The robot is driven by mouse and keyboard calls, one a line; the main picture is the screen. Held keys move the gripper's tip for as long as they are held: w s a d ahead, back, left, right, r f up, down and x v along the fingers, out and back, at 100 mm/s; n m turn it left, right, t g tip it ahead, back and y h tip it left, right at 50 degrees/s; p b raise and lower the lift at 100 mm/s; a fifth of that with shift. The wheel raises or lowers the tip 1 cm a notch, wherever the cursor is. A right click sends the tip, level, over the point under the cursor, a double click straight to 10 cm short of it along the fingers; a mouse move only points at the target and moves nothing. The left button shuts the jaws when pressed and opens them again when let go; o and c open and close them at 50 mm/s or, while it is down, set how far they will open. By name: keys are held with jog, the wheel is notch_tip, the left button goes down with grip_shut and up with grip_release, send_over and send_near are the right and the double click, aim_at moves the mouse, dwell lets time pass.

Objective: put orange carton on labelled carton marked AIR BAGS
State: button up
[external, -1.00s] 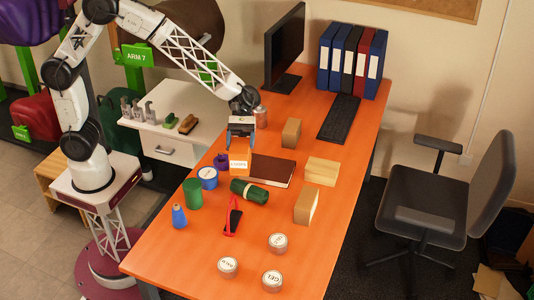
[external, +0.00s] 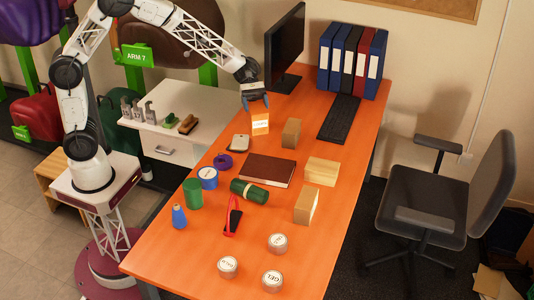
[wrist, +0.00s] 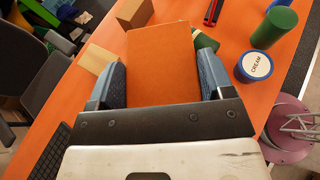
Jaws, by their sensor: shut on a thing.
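My gripper (external: 256,103) is shut on the orange carton (external: 260,124), with one blue-grey finger on each side of it. The carton hangs upright above the far part of the orange desk, left of a tan carton (external: 291,132), and shows a pale label in the external view. In the wrist view the orange carton (wrist: 163,65) fills the space between the fingers. Two more light-brown cartons, (external: 321,171) and (external: 307,205), stand on the desk to the right. I cannot read AIR BAGS on any of them.
The monitor (external: 285,48), keyboard (external: 339,117) and binders (external: 352,60) stand behind.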

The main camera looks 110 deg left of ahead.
jog(key=s+a+n+t+y, duration=0.15)
jog(key=s+a, duration=0.35)
jog(key=a, duration=0.7)
notch_tip(320, 180, down, 5)
jog(key=shift+s+f, duration=0.1)
jog(key=shift+s, duration=0.05)
jog(key=w+a+f, duration=0.1)
jog(key=w+a, duration=0.7)
jog(key=w, duration=0.4)
jog(key=shift+w+a+f, duration=0.15)
jog(key=shift+w+a, duration=0.05)
jog(key=shift+w, duration=0.05)
jog(key=shift+w+a+f, duration=0.15)
jog(key=shift+w+f, duration=0.05)
jog(key=shift+f, duration=0.7)
jog(key=shift+w+a+f, duration=0.1)
jog(key=shift+w+f, duration=0.05)
jog(key=shift+f, duration=0.7)
